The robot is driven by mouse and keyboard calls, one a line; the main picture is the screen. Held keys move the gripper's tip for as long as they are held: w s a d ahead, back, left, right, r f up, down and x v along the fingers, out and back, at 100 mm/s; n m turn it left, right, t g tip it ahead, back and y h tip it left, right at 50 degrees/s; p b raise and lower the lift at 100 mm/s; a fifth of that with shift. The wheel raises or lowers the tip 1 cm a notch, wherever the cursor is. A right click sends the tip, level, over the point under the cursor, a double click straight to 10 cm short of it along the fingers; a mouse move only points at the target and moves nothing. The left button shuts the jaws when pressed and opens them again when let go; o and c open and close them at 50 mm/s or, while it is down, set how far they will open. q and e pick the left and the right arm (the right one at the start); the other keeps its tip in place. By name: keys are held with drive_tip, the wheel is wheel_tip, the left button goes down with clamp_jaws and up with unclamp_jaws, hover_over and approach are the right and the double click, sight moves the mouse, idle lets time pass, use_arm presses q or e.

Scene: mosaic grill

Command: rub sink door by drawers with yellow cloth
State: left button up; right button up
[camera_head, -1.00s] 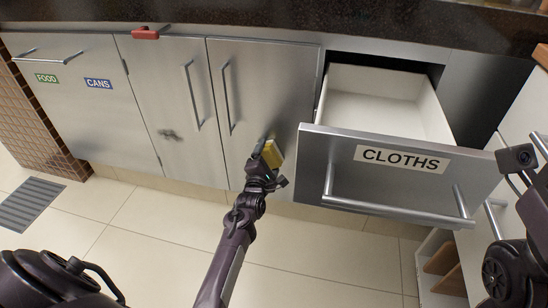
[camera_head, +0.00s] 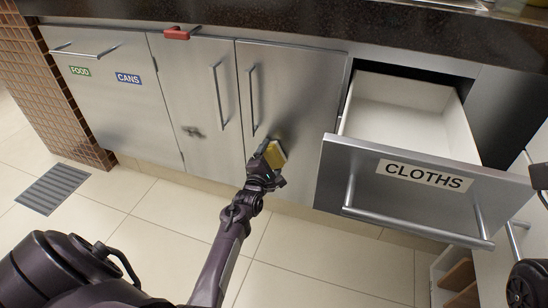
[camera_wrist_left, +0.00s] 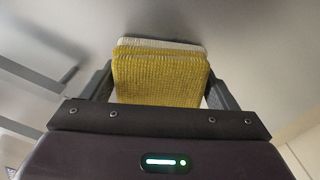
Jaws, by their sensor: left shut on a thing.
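The sink door by the drawers (camera_head: 305,90) is a brushed steel panel with a vertical bar handle, left of the open drawer. My left gripper (camera_head: 270,155) is at the lower part of this door. It is shut on the yellow cloth (camera_head: 276,154), which is folded. In the left wrist view the cloth (camera_wrist_left: 160,78) sits between the two fingers, its far edge against or very close to the steel surface; I cannot tell if it touches. My right gripper is not in view; only part of my right arm shows at the right edge.
An open, empty-looking drawer labelled CLOTHS (camera_head: 425,175) juts out right of the door. The other sink door (camera_head: 190,100) has a dark smudge (camera_head: 194,131). A floor grate (camera_head: 60,188) is at left; the tiles in front are clear.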

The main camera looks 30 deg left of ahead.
use_arm(q)
drive_tip(key=p+v, duration=0.4)
drive_tip(key=shift+s+d+r, duration=0.1)
drive_tip(key=shift+s+r, duration=0.05)
drive_tip(key=shift+s, duration=0.1)
drive_tip(key=shift+s+d+p, duration=0.15)
drive_tip(key=shift+s+p, duration=0.4)
drive_tip(key=shift+s, duration=0.05)
drive_tip(key=shift+s+f, duration=0.15)
drive_tip(key=shift+f, duration=0.05)
drive_tip(key=p+v, duration=0.2)
drive_tip(key=v, duration=0.1)
drive_tip(key=shift+s, duration=0.1)
